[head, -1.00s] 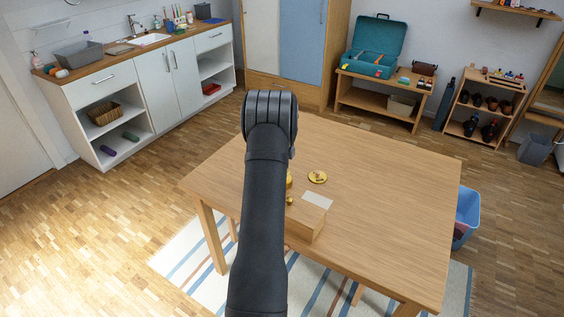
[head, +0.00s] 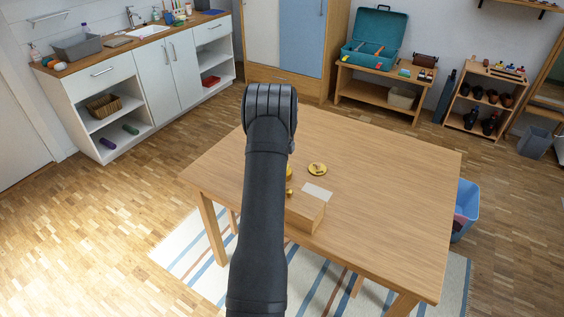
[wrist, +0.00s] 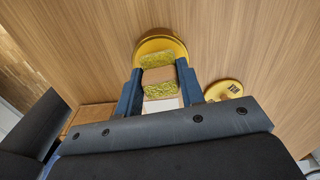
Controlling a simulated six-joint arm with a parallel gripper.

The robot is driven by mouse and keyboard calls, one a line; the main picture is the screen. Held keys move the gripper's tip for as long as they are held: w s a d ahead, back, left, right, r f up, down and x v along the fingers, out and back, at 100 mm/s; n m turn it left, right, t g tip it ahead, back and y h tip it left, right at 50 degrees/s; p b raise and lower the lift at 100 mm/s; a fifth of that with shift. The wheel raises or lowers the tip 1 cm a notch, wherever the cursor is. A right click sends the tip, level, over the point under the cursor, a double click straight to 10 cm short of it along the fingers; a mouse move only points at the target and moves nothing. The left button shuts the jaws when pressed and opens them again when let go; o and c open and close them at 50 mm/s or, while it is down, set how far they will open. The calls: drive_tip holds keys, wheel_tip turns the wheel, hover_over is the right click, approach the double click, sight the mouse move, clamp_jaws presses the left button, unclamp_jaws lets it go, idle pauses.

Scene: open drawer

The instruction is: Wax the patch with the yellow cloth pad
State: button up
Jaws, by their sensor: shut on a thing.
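In the wrist view my gripper (wrist: 158,82) is shut on the yellow cloth pad (wrist: 160,91), a tan block with yellow-green fuzzy faces between two blue fingers. The pad is over or at the near side of a round yellow tin (wrist: 148,46); contact cannot be told. The white patch (wrist: 161,104) shows partly behind the fingers. In the head view the patch (head: 317,192) is a pale rectangle beside the wooden box (head: 307,213). My arm hides the gripper and pad there, and most of the tin (head: 289,173).
A round yellow lid (head: 317,169) lies on the table, right of the tin in the wrist view (wrist: 223,90). A small brass-coloured knob (head: 289,193) is by the box. The table's (head: 390,200) right side is clear. A blue bin (head: 467,205) stands beyond its right edge.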

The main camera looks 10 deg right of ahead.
drive_tip(key=shift+f, duration=0.6)
idle(1.1)
drive_tip(key=shift+r, duration=3.6)
